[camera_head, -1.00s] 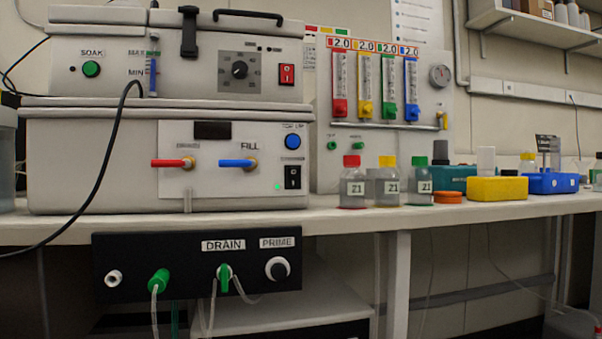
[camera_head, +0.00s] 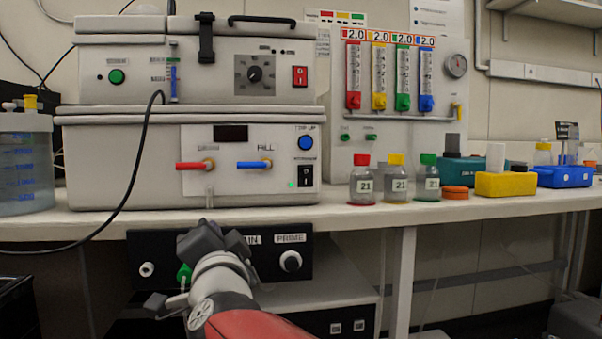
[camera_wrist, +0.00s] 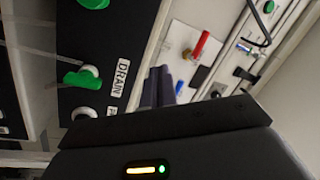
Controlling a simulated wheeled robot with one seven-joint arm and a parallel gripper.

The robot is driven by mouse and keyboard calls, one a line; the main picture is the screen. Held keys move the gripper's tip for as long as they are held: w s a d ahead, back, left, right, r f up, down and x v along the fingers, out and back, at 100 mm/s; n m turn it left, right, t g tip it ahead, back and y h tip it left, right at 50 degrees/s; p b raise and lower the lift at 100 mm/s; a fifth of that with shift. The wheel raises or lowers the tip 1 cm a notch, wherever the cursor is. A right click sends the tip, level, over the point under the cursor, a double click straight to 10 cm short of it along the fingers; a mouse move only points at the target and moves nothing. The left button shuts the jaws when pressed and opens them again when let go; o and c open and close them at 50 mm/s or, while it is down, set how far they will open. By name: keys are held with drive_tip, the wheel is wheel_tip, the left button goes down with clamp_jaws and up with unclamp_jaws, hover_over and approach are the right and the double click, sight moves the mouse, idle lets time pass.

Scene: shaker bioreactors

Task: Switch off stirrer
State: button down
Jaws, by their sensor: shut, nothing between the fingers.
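A black rocker switch (camera_head: 306,176) sits at the right end of the lower white unit's (camera_head: 120,180) front, under a small label too blurred to read. A small green light (camera_head: 291,184) glows beside it. A red rocker switch (camera_head: 300,76) is on the upper unit (camera_head: 200,80), right of a black dial (camera_head: 254,74). My gripper (camera_head: 208,236) is shut and empty, in front of the black drain panel, below and left of the black switch. In the wrist view its dark fingers (camera_wrist: 157,88) point toward the lower unit's front; the black switch is not visible there.
Red (camera_head: 196,165) and blue (camera_head: 253,165) levers stick out left of the black switch. The drain panel (camera_head: 300,240) hangs under the bench edge. Bottles (camera_head: 362,183) stand to the right. A black cable (camera_head: 134,180) hangs at left.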

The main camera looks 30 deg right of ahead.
drive_tip(key=s+d+r+m+g+h+p, duration=0.1)
drive_tip(key=d+r+m+g+h+p, duration=0.1)
drive_tip(key=m+h, duration=0.5)
drive_tip(key=s+d+r+m+g+h+p, duration=0.1)
drive_tip(key=d+r+m+g+h, duration=0.3)
drive_tip(key=m, duration=0.8)
drive_tip(key=d+g+h+p, duration=0.1)
drive_tip(key=d+g+h, duration=0.1)
drive_tip(key=g+h, duration=0.1)
drive_tip(key=shift+s+d+r+g+h, duration=0.2)
drive_tip(key=shift+s+d+g+h, duration=0.1)
drive_tip(key=shift+g, duration=0.5)
drive_tip(key=p, duration=0.1)
approach(312, 171)
drive_tip(key=d, duration=0.4)
drive_tip(key=shift+w+d+r+p, duration=0.15)
drive_tip(key=shift+w+p, duration=0.1)
drive_tip(key=shift+w, duration=0.15)
drive_tip(key=shift+w+d+p, duration=0.15)
drive_tip(key=shift+w+p, duration=0.05)
drive_tip(key=shift+w, duration=0.15)
drive_tip(key=shift+w+d, duration=0.25)
drive_tip(key=shift+w, duration=0.4)
drive_tip(key=shift+r, duration=0.1)
